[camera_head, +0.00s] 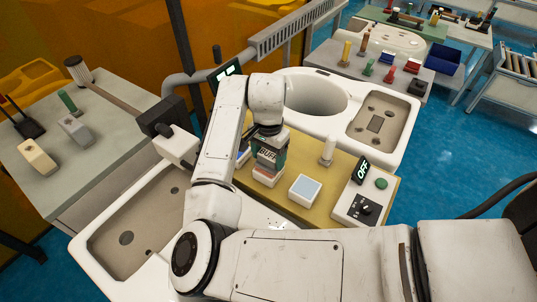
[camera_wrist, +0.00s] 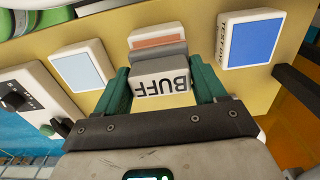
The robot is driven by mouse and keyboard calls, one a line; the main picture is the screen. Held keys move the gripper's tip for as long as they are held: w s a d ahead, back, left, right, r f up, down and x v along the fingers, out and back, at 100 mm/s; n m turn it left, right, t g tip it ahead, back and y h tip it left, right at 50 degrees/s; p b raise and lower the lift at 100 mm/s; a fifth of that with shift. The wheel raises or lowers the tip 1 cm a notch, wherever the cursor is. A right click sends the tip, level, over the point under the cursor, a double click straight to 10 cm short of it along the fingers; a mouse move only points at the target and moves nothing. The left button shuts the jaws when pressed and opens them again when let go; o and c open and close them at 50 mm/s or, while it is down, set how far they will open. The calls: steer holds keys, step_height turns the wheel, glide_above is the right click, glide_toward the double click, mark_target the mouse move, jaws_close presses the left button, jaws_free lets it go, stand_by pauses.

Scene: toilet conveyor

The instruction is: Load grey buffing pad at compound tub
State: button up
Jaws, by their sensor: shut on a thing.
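My gripper (camera_head: 268,150) is shut on a block labelled BUFF, with its green fingers on both sides; it also shows in the wrist view (camera_wrist: 163,88). The grey buffing pad (camera_wrist: 160,55) is the grey underside of this block. A white tub with a brown-orange surface (camera_wrist: 158,41), likely the compound tub, lies on the yellow board just beyond the pad in the wrist view. In the head view this tub (camera_head: 266,178) is directly below the block. Whether pad and tub touch is hard to tell.
A pale-blue-topped tub (camera_head: 304,190) and a dark-blue-topped tub (camera_wrist: 251,40) flank the brown one. A white peg (camera_head: 327,151) stands behind. A control box (camera_head: 357,205) with an OFF display and a green button (camera_head: 381,183) is at right.

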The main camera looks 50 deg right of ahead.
mark_target(269, 155)
steer(key=shift+f, duration=0.1)
step_height(269, 155, up, 7)
steer(key=p, duration=0.6)
stand_by(0.3)
stand_by(0.8)
